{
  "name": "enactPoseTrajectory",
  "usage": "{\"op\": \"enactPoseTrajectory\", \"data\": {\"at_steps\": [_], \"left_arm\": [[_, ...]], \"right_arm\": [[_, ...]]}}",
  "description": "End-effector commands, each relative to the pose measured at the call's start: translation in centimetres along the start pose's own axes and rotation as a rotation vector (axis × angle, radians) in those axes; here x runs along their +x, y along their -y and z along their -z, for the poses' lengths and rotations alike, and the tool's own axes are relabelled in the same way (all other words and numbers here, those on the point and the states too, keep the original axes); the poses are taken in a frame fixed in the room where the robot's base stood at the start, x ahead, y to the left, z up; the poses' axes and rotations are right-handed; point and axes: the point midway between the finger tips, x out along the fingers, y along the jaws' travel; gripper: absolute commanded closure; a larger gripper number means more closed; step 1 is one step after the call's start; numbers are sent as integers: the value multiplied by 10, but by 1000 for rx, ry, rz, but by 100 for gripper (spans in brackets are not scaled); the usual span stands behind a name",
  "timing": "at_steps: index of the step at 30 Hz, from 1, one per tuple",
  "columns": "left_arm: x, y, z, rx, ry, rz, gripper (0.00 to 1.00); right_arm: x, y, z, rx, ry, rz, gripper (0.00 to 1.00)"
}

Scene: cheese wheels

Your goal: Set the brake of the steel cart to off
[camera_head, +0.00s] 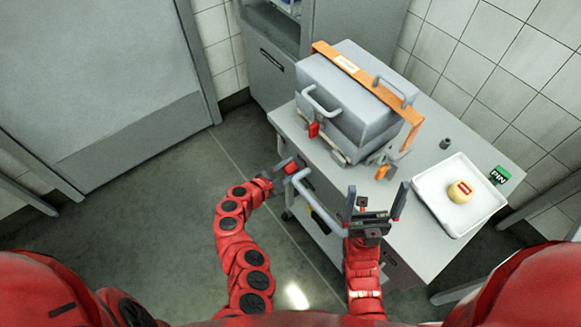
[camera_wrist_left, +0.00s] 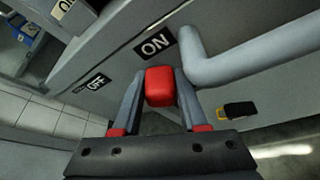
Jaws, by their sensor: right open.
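The steel cart (camera_head: 455,140) stands ahead with a tubular push handle (camera_head: 318,205) at its near end. On its end panel is a red brake knob (camera_wrist_left: 160,87), beside the ON label (camera_wrist_left: 157,41). The OFF label (camera_wrist_left: 97,82) is further left on the panel. My left gripper (camera_head: 283,165) is at the knob, with one finger on each side, seemingly touching it; the lever behind the knob is hidden. My right gripper (camera_head: 375,205) is open and empty, near the cart's front edge and right of the push handle.
A grey case (camera_head: 345,95) with an orange strap (camera_head: 372,78) sits on the cart. A white tray (camera_head: 428,190) holds a cheese wheel (camera_head: 460,191), and a green PIN block (camera_head: 499,175) is beside it. The floor left of the cart is clear.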

Motion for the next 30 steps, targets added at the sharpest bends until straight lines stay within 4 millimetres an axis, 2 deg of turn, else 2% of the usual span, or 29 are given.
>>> {"op": "enactPoseTrajectory", "data": {"at_steps": [1,5,30], "left_arm": [[0,0,0,0,0,0,76],[0,0,0,0,0,0,100],[0,0,0,0,1,1,100]], "right_arm": [[0,0,0,0,0,0,0],[0,0,0,0,0,0,0],[0,0,0,0,0,0,0]]}}
